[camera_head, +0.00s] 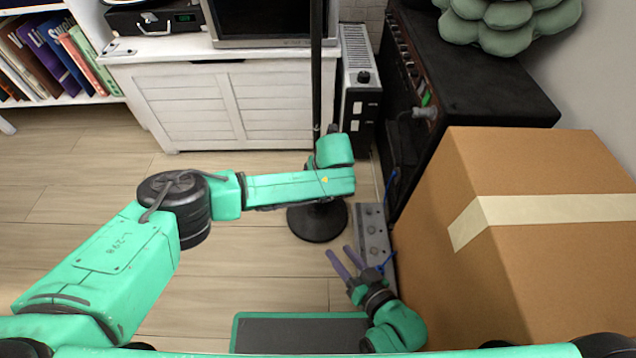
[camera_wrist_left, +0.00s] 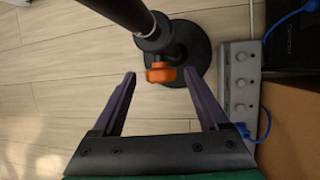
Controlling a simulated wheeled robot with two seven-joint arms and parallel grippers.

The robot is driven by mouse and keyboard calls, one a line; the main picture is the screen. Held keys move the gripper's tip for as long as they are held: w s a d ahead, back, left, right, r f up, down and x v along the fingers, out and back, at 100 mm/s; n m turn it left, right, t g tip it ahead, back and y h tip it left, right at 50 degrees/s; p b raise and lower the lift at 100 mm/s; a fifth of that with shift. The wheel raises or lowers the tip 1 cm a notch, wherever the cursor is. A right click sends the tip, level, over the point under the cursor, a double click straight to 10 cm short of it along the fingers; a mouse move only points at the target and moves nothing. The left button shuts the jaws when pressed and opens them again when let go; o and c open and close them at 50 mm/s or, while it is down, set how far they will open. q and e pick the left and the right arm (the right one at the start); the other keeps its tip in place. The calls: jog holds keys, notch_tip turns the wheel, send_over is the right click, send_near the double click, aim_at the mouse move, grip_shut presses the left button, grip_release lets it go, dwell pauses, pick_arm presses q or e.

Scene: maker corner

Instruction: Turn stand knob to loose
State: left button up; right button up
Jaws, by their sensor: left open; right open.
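The black stand pole (camera_head: 316,70) rises from a round black base (camera_head: 318,224) on the floor, and my left arm crosses in front of it. In the left wrist view an orange knob (camera_wrist_left: 161,76) sits on the stand's black collar. My left gripper (camera_wrist_left: 160,72) is open, its two purple fingers on either side of the knob in the picture; I see no contact, and depth is hard to tell. In the head view my left wrist hides the knob. My right gripper (camera_head: 340,262) is open and empty, low beside the power strip.
A large cardboard box (camera_head: 460,260) and a black cabinet (camera_head: 480,80) crowd the right. A heater (camera_head: 359,75) stands behind. Wooden floor at left is clear.

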pick_arm(q)
jog(key=shift+w+f, duration=0.15)
jog(key=shift+f, duration=0.15)
pick_arm(e)
jog(key=shift+f, duration=0.2)
pick_arm(q)
grip_shut()
jog(key=shift+a+r+h+p, duration=0.15)
jog(key=shift+r+h+p, duration=0.15)
jog(key=shift+p, duration=0.6)
jog(key=h+p, duration=0.1)
jog(key=p, duration=0.1)
jog(key=shift+a+n+h+p, duration=0.15)
jog(key=shift+n+h+p, duration=0.15)
jog(key=shift+h, duration=0.1)
jog(key=shift+a+f+h+p, duration=0.2)
jog(key=shift+h+p, duration=0.5)
jog(key=shift+h, duration=0.3)
jog(key=shift+a+f+n+h, duration=0.1)
jog(key=shift+n+h, duration=0.3)
jog(key=shift+h, duration=0.7)
pick_arm(e)
notch_tip(320, 180, up, 6)
jog(key=g, duration=0.1)
jog(key=shift+r+n, duration=0.25)
jog(key=shift+n, duration=0.05)
jog(key=shift+d, duration=0.1)
